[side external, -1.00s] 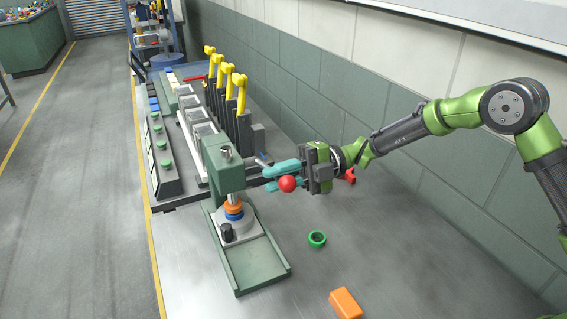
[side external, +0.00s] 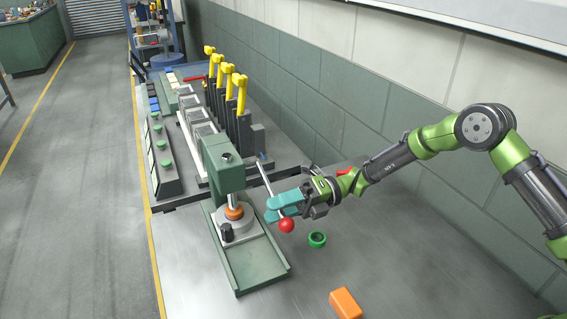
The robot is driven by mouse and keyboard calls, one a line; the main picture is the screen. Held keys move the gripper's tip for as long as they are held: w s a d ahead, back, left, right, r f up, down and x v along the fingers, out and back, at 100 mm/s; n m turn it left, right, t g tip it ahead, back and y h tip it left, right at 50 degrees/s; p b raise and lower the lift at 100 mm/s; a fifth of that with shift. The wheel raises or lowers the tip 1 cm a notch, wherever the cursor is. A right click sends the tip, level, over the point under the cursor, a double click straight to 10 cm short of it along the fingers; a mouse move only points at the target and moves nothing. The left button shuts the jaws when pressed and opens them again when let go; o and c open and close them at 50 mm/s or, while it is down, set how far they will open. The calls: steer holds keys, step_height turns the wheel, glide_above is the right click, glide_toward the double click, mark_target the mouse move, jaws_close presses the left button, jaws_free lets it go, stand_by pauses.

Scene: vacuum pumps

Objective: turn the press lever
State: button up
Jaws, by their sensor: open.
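The green press (side external: 223,170) stands on the workbench with its ram lowered onto an orange piece (side external: 234,211) on the round grey base. The press lever (side external: 271,186) is a thin metal rod that slopes down to the right and ends in a red ball knob (side external: 286,226). My gripper (side external: 274,208) has teal fingers. It is open, at the lower part of the rod just above the red knob. Whether the fingers touch the rod cannot be told from this view.
A green ring (side external: 317,240) and an orange block (side external: 345,303) lie on the bench (side external: 300,275) to the right. A row of yellow-topped levers (side external: 226,80) stands behind the press. The wall (side external: 370,120) borders the right side.

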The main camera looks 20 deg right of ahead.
steer(key=shift+d, duration=0.15)
steer(key=shift+d, duration=0.8)
steer(key=d, duration=0.6)
stand_by(0.4)
